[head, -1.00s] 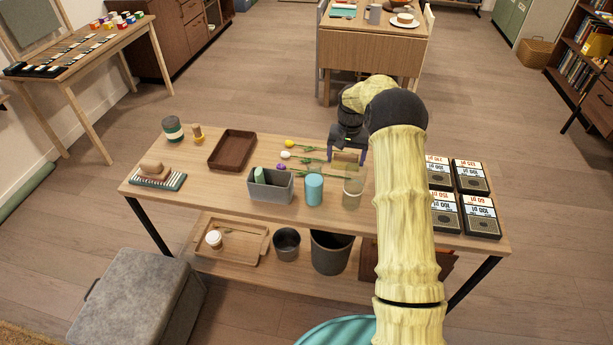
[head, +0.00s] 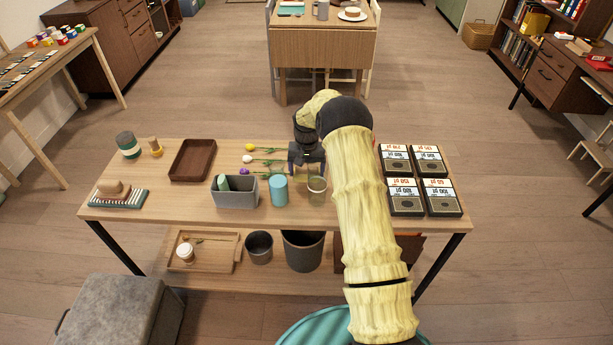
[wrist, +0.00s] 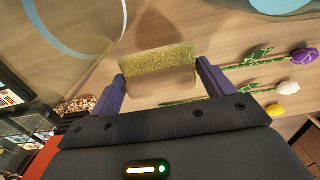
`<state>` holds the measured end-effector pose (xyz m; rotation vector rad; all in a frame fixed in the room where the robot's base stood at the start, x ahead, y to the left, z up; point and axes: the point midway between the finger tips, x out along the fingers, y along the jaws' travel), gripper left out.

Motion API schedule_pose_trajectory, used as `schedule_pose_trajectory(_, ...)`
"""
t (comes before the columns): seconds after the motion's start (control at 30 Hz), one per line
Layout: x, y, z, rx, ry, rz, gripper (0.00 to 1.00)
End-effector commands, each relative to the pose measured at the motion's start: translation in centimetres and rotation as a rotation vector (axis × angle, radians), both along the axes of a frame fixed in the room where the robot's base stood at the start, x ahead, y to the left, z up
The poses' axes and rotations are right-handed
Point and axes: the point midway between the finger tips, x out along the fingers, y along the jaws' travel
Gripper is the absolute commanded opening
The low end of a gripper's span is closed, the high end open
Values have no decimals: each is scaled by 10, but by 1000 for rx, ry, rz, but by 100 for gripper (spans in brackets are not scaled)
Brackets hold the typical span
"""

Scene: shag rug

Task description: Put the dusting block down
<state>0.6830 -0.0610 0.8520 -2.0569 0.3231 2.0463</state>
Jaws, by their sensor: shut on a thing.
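The dusting block (wrist: 157,62) shows in the wrist view as a rough olive-yellow slab with a smooth tan side. It lies between the two purple fingers of my gripper (wrist: 160,72), which is shut on it. In the head view my gripper (head: 307,160) is over the wooden table (head: 165,205), behind the clear glass (head: 317,191) and right of the flowers. The block is mostly hidden there by the gripper. I cannot tell whether its underside touches the tabletop.
Several flowers (head: 265,160) lie left of the gripper. A blue cup (head: 278,190) and grey bin (head: 235,194) stand in front and left. Black labelled boxes (head: 406,198) fill the right end. A brown tray (head: 193,160) sits farther left. Little bare tabletop surrounds the gripper.

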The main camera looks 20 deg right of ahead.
Motion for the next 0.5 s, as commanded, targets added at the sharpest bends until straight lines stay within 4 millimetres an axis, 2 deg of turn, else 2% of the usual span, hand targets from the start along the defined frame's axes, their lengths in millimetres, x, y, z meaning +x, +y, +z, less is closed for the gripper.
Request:
schedule_pose_trajectory(0.2,-1,0,-29,2,2,-1,60)
schedule_pose_trajectory(0.5,0,0,-33,0,0,0,60)
